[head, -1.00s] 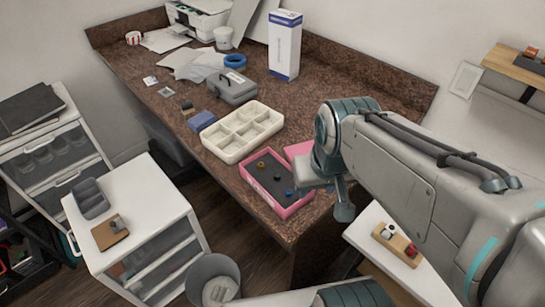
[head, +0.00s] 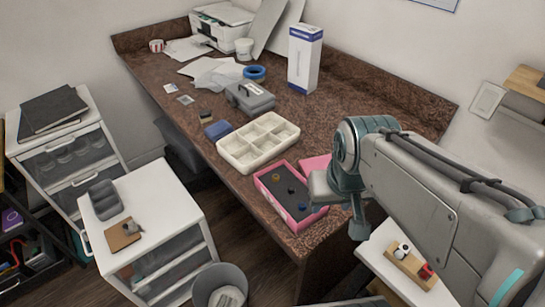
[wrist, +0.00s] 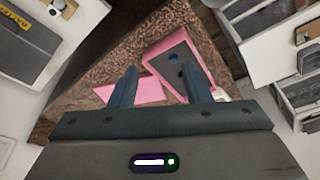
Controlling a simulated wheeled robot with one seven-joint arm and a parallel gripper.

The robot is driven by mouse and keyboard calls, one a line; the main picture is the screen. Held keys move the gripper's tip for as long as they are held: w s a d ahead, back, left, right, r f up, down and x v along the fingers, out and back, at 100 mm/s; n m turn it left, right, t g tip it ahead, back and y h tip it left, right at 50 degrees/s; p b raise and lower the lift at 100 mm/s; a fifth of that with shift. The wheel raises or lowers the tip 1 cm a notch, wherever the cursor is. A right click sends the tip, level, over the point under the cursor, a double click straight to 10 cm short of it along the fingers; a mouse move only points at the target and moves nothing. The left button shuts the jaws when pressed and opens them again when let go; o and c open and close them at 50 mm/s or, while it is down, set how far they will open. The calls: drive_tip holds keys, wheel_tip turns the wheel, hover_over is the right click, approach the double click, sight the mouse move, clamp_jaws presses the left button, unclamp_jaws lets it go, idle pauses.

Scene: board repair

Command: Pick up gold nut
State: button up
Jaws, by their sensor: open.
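The gold nut (head: 276,178) is a small ring in the far end of a pink tray (head: 305,219) with a dark floor, near the table's front edge. Dark and blue small parts lie in the same tray. My gripper (wrist: 157,78) is open and empty in the wrist view, pointing across the table's corner. The gold nut cannot be made out in the wrist view. In the head view my wrist is just right of the tray, above it.
A cream compartment tray (head: 247,170) stands directly left of the pink tray. A pink lid (head: 314,164) lies behind it. A grey toolbox (head: 250,98), blue tape (head: 254,72) and a tall white box (head: 304,60) stand farther back. A bin (head: 219,284) is on the floor.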

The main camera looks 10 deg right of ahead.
drive_tip(key=w+a+r+m+g+p, duration=0.1)
drive_tip(key=w+a+r+m+g, duration=0.15)
drive_tip(key=w, duration=0.85)
drive_tip(key=m+p, duration=0.2)
drive_tip(key=m, duration=0.2)
hover_over(276, 176)
drive_tip(key=shift+n+g, duration=0.25)
wheel_tip(276, 176, down, 11)
drive_tip(key=shift+w+a+r, duration=0.1)
drive_tip(key=shift+a, duration=0.05)
drive_tip(key=shift+f+p, duration=0.5)
drive_tip(key=shift+f, duration=2.4)
clamp_jaws()
